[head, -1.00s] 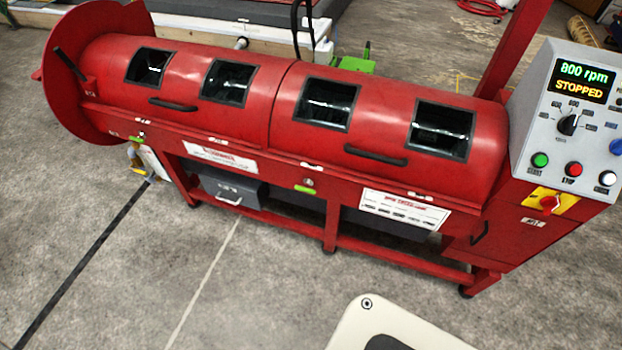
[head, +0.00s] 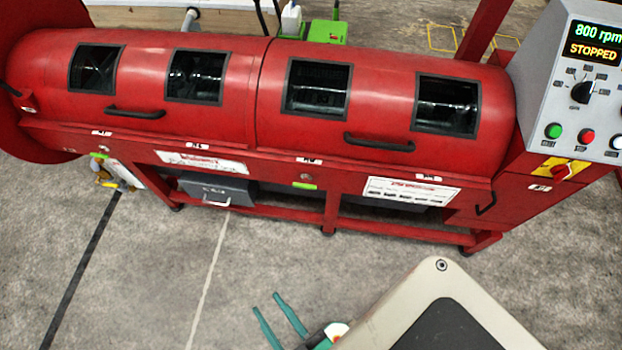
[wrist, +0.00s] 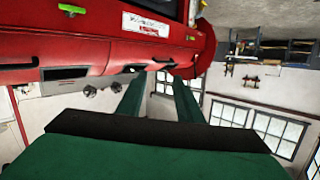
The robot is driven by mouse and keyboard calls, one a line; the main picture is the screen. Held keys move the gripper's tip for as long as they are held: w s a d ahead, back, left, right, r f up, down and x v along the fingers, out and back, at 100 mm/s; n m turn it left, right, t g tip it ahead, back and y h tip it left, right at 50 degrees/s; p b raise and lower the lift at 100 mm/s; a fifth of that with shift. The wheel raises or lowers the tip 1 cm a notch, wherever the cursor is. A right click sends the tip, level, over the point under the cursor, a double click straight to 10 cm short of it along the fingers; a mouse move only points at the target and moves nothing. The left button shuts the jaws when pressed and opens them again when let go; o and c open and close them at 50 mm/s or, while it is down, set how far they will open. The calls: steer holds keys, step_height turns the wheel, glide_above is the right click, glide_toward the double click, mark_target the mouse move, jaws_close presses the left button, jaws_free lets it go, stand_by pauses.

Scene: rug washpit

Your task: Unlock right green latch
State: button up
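The right green latch (head: 305,186) is a small bright green piece on the front rail of the red machine (head: 225,130), below the middle of its cover. Another green latch (head: 99,155) is at the machine's left end. My gripper (head: 267,303) has teal fingers, spread apart with nothing between them. It is low in the head view, in front of the machine and apart from the latch. In the wrist view, the fingers (wrist: 158,82) point ahead along the machine. A green latch (wrist: 71,8) shows at the top left there, clear of the fingers.
The control box (head: 580,90) at the right reads 800 rpm and STOPPED. Dark handles (head: 380,143) stick out from the covers. A grey box (head: 218,188) sits under the machine. The grey floor in front is clear.

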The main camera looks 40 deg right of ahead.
steer(key=w+d+f+m+h, duration=0.3)
steer(key=w+f+m, duration=0.3)
steer(key=f+m, duration=0.1)
steer(key=m+g+h, duration=0.4)
steer(key=m+h, duration=0.6)
steer(key=m, duration=0.9)
glide_toward(304, 188)
steer(key=x, duration=1)
steer(key=shift+w+d, duration=0.2)
steer(key=shift+d, duration=0.15)
jaws_close()
